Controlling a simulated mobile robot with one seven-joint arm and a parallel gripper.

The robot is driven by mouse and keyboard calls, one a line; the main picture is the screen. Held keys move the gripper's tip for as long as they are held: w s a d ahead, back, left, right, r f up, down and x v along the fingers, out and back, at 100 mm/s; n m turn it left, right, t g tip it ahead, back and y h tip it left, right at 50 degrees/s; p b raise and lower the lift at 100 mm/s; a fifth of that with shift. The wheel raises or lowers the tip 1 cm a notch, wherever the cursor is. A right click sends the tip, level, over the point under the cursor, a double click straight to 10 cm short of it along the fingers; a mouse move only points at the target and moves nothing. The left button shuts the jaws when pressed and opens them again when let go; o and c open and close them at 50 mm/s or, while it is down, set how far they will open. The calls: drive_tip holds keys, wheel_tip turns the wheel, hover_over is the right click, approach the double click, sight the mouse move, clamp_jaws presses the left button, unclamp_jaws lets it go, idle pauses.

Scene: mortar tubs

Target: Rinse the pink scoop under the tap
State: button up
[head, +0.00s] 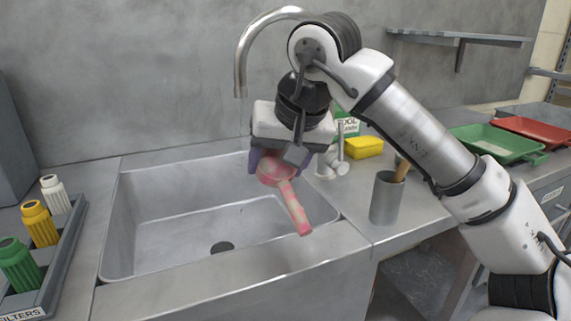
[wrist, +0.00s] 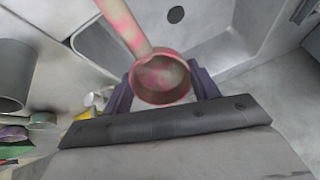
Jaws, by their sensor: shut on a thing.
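The pink scoop (head: 289,196) hangs over the right side of the sink basin, its handle pointing down and to the front right. Pale brownish patches show on its handle and bowl. My gripper (head: 268,165) is shut on the scoop's bowl; in the wrist view the bowl (wrist: 160,80) sits between the two purple fingers. The tap spout (head: 240,75) curves down above and to the left of my gripper. A thin, faint line shows below the spout; I cannot tell if it is running water.
The metal sink (head: 165,235) has a dark drain (head: 222,247). A rack (head: 68,245) with several capped bottles stands at left. A grey cup (head: 386,198), a yellow sponge (head: 363,148), a green tray (head: 495,143) and a red tray (head: 540,131) stand at right.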

drive_tip(key=w+a+f+p, duration=0.1)
drive_tip(key=w+a+f, duration=0.1)
drive_tip(key=w+a, duration=0.3)
drive_tip(key=shift+w, duration=2.15)
drive_tip(key=shift+p, duration=0.4)
drive_tip(key=shift+w+d, duration=0.3)
drive_tip(key=shift+d, duration=0.2)
drive_tip(key=shift+a, duration=0.1)
drive_tip(key=shift+s+a, duration=0.35)
drive_tip(key=shift+a, duration=0.15)
